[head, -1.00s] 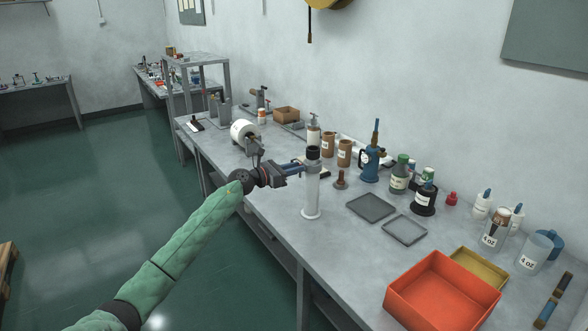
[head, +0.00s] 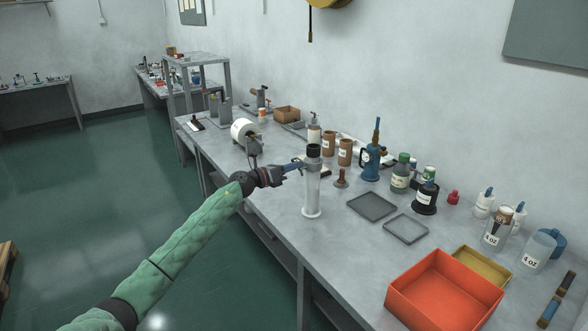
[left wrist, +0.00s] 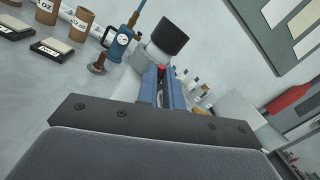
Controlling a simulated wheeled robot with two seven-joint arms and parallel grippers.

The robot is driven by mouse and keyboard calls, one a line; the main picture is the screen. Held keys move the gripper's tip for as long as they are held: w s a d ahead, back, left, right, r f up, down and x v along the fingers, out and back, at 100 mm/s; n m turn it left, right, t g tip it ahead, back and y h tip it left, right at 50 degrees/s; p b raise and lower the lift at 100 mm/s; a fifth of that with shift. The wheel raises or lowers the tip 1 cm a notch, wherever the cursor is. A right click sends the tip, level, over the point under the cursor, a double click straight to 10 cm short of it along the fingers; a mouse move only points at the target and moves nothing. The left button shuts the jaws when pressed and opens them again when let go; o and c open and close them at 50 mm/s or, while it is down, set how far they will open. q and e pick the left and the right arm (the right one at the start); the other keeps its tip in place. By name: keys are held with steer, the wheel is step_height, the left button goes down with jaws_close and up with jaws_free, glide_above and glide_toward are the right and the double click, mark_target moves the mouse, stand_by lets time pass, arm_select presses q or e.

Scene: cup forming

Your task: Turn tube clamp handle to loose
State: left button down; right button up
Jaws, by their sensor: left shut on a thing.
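The tube clamp stand (head: 312,190) is a white upright tube with a round foot and a black top, standing near the table's front edge. In the left wrist view its black top (left wrist: 170,34) shows just beyond my fingers. My left gripper (head: 298,164) reaches in from the left at the upper part of the tube. Its blue fingers (left wrist: 163,82) are close together, shut on the clamp handle, with a small red part (left wrist: 161,70) showing between their tips. The fingers hide most of the handle, so its angle cannot be told. My right gripper is not in view.
Behind the stand are brown jars (head: 345,152), a blue pump bottle (head: 371,158) and a small brown stamp-like piece (head: 341,177). Grey trays (head: 371,207) and an orange bin (head: 440,300) lie to the right. A white cylindrical machine (head: 242,131) stands to the left.

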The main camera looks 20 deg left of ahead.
arm_select(q)
steer(key=shift+w+a+f+n+t+y+p, duration=0.1)
steer(key=shift+f+n+t+y+p, duration=0.35)
steer(key=shift+n, duration=2.15)
steer(key=shift+a+f+n+t+y+p, duration=0.15)
steer(key=shift+n+t+p, duration=0.55)
steer(key=shift+n, duration=1.9)
steer(key=shift+w+a+f+n+t+y+p, duration=0.1)
steer(key=shift+f+n+t+y+p, duration=0.45)
steer(key=shift+n, duration=2.05)
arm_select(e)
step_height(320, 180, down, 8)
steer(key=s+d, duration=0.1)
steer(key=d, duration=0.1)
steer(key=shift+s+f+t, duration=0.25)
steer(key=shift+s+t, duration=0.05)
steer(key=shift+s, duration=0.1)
arm_select(q)
steer(key=shift+r, duration=0.15)
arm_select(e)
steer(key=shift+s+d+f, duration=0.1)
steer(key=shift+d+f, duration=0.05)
arm_select(q)
steer(key=c, duration=1.5)
jaws_free()
